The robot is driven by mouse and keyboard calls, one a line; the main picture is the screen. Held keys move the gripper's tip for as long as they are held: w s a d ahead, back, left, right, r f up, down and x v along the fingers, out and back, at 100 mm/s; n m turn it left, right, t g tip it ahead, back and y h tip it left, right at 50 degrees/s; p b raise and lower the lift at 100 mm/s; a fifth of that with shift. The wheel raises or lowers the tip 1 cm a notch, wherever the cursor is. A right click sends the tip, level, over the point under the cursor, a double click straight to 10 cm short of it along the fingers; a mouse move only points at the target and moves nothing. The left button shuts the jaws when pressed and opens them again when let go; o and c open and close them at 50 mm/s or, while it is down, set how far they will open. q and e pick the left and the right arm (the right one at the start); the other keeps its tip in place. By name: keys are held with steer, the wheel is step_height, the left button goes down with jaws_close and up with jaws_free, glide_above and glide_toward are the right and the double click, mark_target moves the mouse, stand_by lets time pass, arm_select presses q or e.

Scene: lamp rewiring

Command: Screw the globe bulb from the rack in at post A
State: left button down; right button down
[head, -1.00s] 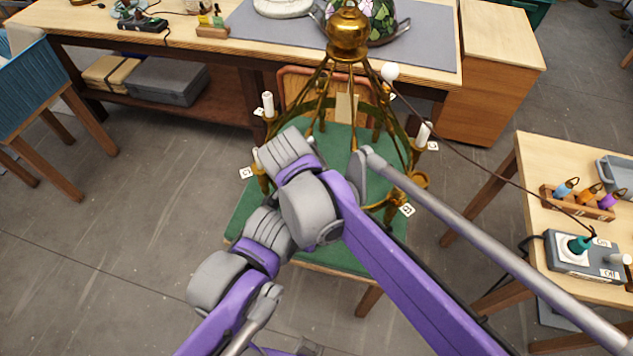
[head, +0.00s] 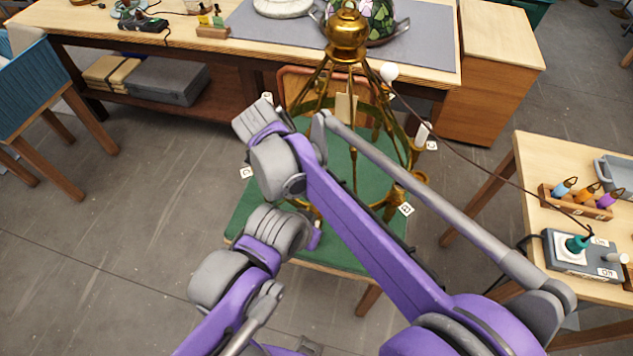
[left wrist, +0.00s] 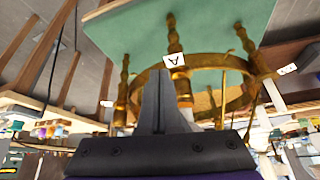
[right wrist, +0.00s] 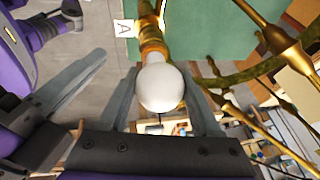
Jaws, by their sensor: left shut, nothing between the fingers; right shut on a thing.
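The white globe bulb (right wrist: 160,87) sits between the fingers of my right gripper (right wrist: 162,105), which is shut on it. The bulb is in line with a brass post (right wrist: 152,42) beside a tag marked A (right wrist: 124,28); its base is hidden, so I cannot tell how far it is seated. My left gripper (left wrist: 162,100) is shut and empty, just in front of post A (left wrist: 181,82) and its tag (left wrist: 173,61) in the left wrist view. In the head view my arms hide both grippers and post A. The brass chandelier (head: 346,45) stands over a green-topped stand (head: 340,250).
White candle sleeves (head: 422,134) stand on other posts. A dark cord (head: 470,168) runs from the chandelier's top to a switch box (head: 580,262) on the right table. A small rack (head: 577,203) with several coloured items is there. A workbench (head: 215,52) stands behind.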

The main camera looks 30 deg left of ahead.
steer(key=m, duration=0.1)
steer(key=m+g, duration=0.1)
steer(key=shift+s+f+m+h, duration=0.1)
steer(key=shift+f+m+h, duration=0.1)
steer(key=shift+m+h, duration=0.2)
steer(key=shift+c, duration=1.9)
jaws_free()
steer(key=o, duration=0.4)
steer(key=shift+r, duration=0.1)
